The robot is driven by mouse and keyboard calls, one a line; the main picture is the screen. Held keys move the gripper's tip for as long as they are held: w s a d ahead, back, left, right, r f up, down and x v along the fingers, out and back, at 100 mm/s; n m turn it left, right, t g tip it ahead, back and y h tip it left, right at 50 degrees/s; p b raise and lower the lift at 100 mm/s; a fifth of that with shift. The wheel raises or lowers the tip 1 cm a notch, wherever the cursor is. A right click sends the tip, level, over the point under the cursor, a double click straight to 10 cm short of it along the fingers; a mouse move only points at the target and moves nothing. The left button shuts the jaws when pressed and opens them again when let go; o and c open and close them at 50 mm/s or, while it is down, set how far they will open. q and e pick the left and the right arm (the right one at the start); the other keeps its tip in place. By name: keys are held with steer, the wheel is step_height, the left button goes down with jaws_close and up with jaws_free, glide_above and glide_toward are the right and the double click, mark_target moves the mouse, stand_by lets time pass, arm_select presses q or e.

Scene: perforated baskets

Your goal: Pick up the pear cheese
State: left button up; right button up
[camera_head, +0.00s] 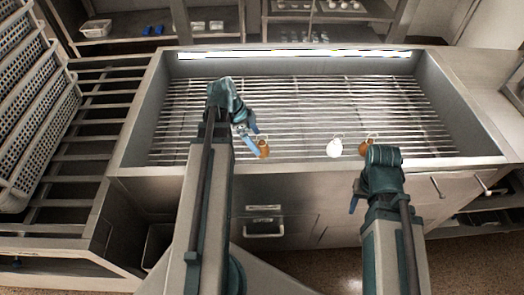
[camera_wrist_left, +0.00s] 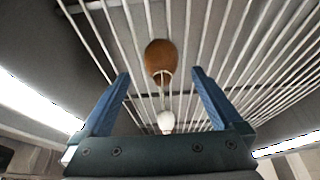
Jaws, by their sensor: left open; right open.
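A brown pear-shaped cheese (camera_head: 263,149) lies on the wire rack close to my left gripper, near the front edge. In the left wrist view a brown rounded cheese (camera_wrist_left: 160,57) sits just beyond and between the fingertips, with a string loop and a small white rounded thing (camera_wrist_left: 166,122) below it. A white cheese (camera_head: 335,148) and another brown cheese (camera_head: 367,140) lie farther right. My left gripper (camera_head: 254,135) is open and empty; its blue fingers also show in the left wrist view (camera_wrist_left: 161,73). My right gripper (camera_head: 357,186) is open, mostly hidden by its wrist.
The wire rack (camera_head: 300,100) lies in a metal basin with raised walls (camera_head: 140,118). Perforated baskets (camera_head: 40,120) stand at the left on a slatted counter. Shelves with small items (camera_head: 95,28) are at the back. The rack's middle and back are clear.

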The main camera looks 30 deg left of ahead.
mark_target(261, 143)
arm_select(q)
steer(key=b+x, duration=0.4)
steer(key=shift+w+d+f, duration=0.15)
steer(key=shift+w+f, duration=0.05)
steer(key=shift+f, duration=0.15)
steer(key=shift+r, duration=0.15)
steer(key=c, duration=1.5)
